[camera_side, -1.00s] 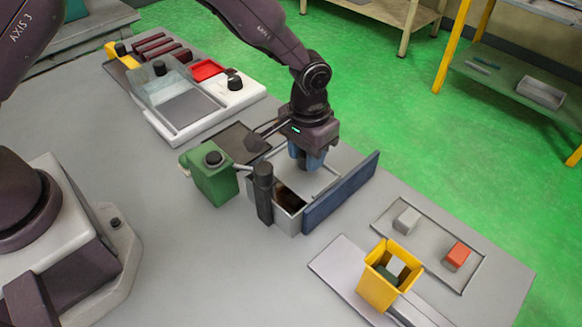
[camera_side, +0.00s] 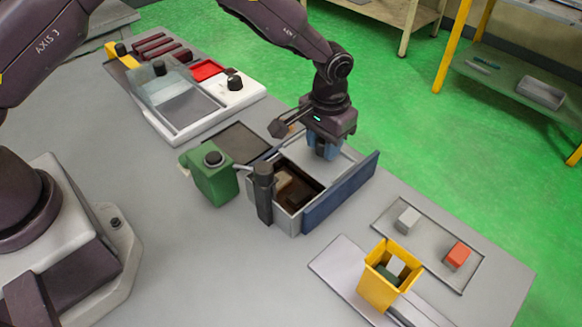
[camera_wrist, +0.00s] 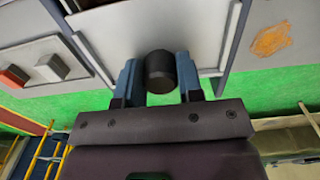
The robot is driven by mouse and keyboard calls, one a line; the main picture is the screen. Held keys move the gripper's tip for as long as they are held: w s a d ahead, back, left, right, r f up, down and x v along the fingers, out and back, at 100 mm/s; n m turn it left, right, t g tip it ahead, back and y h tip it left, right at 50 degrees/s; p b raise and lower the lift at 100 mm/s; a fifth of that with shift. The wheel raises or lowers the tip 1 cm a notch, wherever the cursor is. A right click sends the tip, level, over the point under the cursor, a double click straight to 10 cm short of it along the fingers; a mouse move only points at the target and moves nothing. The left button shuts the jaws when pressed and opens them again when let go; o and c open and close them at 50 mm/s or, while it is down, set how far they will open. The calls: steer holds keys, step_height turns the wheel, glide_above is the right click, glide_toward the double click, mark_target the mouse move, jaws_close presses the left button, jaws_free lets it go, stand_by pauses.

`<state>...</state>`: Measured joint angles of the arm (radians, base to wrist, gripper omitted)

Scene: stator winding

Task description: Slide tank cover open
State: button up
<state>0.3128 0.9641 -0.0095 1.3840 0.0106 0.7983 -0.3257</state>
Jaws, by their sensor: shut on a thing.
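The tank (camera_side: 291,221) is a grey open-topped box near the middle of the table. Its light grey cover (camera_side: 341,168) lies over the rear part, and the front part is uncovered, showing a dark brown inside with a paler piece in it. My gripper (camera_side: 324,152) is over the cover with its blue fingers pointing down. In the wrist view my gripper (camera_wrist: 160,75) has its fingers on both sides of a dark round knob (camera_wrist: 160,72), shut on it. The cover (camera_wrist: 125,25) shows as a pale panel behind the knob.
A blue panel (camera_side: 342,190) stands along the tank's right side. A dark post (camera_side: 264,190) and a green canister (camera_side: 211,180) stand at its left. A yellow bin (camera_side: 387,278) and a tray (camera_side: 385,222) with grey and red blocks lie to the right.

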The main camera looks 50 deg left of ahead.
steer(key=shift+w+d+r, duration=0.1)
steer(key=shift+w, duration=0.9)
steer(key=shift+w+d+r, duration=0.1)
steer(key=shift+w, duration=0.9)
steer(key=o, duration=0.7)
steer(key=shift+a, duration=0.1)
steer(key=shift+a+f, duration=0.1)
steer(key=shift+r, duration=3)
